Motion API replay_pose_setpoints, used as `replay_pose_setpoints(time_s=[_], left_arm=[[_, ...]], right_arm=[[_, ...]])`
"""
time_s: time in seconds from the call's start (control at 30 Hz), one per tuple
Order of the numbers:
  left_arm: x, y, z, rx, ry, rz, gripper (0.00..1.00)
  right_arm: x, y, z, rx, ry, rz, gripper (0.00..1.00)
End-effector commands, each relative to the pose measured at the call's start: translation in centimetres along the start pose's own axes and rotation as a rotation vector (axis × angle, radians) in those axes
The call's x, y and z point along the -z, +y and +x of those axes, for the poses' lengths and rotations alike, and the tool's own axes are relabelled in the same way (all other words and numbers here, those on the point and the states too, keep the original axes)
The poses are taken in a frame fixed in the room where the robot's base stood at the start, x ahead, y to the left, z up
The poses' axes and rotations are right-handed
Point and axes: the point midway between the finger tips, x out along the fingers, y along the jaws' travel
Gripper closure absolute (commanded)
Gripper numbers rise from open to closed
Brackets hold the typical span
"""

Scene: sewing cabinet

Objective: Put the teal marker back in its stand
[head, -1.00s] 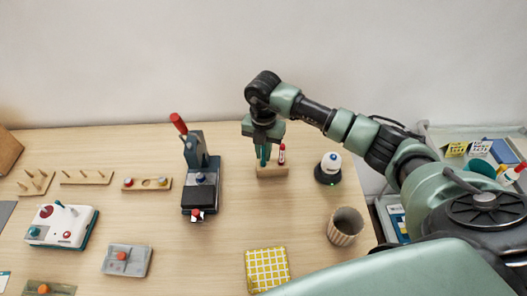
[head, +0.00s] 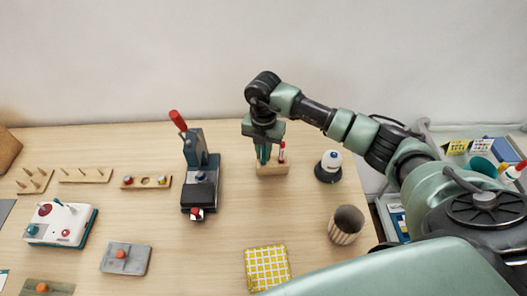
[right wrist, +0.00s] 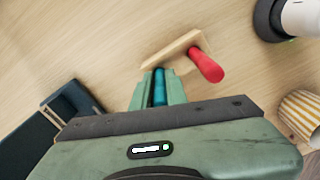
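The teal marker (right wrist: 159,88) stands between the fingers of my right gripper (right wrist: 158,92) in the right wrist view, with the fingers close on both sides of it. In the head view my right gripper (head: 264,154) points down over the wooden stand (head: 272,170) at the back of the table. The stand also shows in the right wrist view (right wrist: 172,48), with a red marker (right wrist: 207,67) upright in it beside the teal one. The teal marker's lower end is hidden by the fingers, so I cannot tell how deep it sits. My left gripper is out of view.
A white-and-black round device (head: 329,167) stands just right of the stand. A ribbed cup (head: 346,224) and a yellow checked cloth (head: 267,268) are nearer the front. A dark press with a red handle (head: 199,180) stands to the left. Table between press and cloth is clear.

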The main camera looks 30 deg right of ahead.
Motion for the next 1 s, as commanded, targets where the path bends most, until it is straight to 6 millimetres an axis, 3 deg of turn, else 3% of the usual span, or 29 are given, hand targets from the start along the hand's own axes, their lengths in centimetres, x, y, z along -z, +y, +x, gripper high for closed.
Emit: replay_pose_setpoints(time_s=[0.03,0.1,0.47,0.8,1.0], left_arm=[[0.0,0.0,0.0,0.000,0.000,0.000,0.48],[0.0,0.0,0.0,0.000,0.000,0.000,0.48],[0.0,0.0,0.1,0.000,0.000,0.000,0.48],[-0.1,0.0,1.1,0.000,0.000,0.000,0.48],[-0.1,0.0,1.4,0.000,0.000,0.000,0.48]], right_arm=[[0.0,0.0,0.0,0.000,0.000,0.000,0.75],[0.0,0.0,0.0,0.000,0.000,0.000,0.61],[0.0,0.1,-0.3,-0.002,-0.001,0.000,0.61],[-0.1,0.1,-5.5,-0.003,-0.003,0.000,0.61],[-0.1,0.0,-7.5,0.000,-0.001,0.000,0.61]])
